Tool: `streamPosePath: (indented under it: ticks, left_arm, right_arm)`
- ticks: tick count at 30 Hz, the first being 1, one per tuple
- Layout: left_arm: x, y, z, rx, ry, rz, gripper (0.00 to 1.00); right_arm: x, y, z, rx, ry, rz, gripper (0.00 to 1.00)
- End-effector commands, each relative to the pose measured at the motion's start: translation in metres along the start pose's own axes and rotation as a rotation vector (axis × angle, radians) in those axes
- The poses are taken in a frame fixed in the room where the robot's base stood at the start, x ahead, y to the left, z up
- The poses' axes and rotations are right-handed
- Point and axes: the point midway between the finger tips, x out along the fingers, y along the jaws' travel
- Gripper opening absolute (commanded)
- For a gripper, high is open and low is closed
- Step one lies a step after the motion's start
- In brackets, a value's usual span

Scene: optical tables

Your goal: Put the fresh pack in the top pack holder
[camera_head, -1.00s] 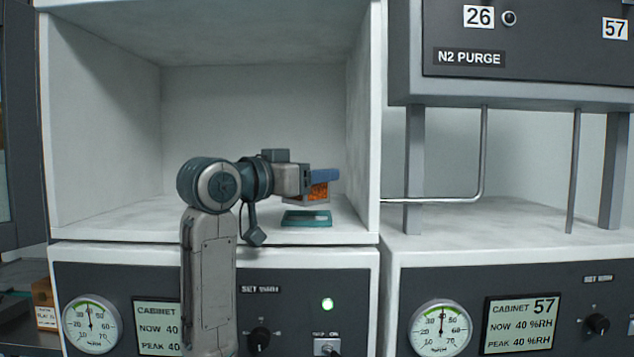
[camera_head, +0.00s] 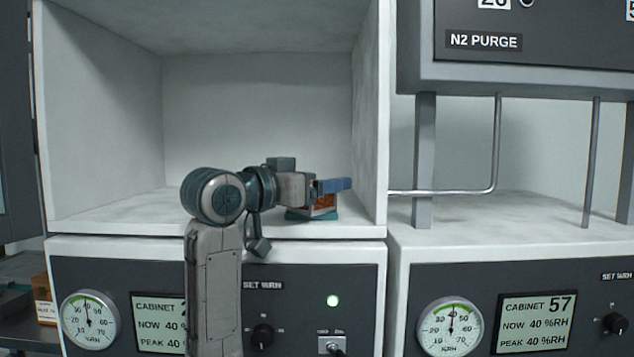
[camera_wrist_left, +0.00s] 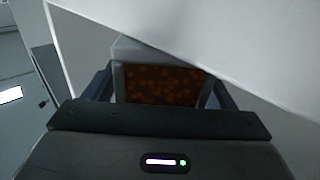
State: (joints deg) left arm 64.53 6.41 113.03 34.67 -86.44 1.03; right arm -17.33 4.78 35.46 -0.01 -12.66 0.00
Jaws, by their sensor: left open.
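The fresh pack (camera_head: 322,203), a small grey-framed box with an orange-brown speckled face, is at the teal holder (camera_head: 297,215) on the floor of the open left cabinet, near its right wall. It appears to rest in the holder, though my gripper partly hides the contact. My left gripper (camera_head: 334,185) is open around the upper part of the pack. In the left wrist view the pack (camera_wrist_left: 160,85) stands between the two fingers, with a small gap visible on the right side. My right gripper is not in view.
The cabinet's right wall (camera_head: 370,120) is close beside my left fingers. Open shelf space (camera_head: 120,205) lies to the left. Below is a panel with a humidity dial (camera_head: 90,320) and knob (camera_head: 262,336). A bent metal pipe (camera_head: 496,150) stands on the right.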

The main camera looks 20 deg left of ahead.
Motion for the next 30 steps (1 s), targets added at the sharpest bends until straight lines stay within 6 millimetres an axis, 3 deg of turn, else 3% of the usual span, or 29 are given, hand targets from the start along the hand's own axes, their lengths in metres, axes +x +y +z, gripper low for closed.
streamPosePath:
  ticks: [7,21,30]
  left_arm:
    - [-0.002,0.0,-0.011,0.002,0.002,-0.001,0.78]
    - [-0.096,-0.001,-0.006,0.004,0.0,-0.004,0.78]
    - [-0.119,0.0,-0.007,0.001,0.001,-0.001,0.78]
  right_arm:
    - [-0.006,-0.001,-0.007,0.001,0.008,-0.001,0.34]
    - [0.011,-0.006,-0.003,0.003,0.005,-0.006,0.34]
    - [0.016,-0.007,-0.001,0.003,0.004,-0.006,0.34]
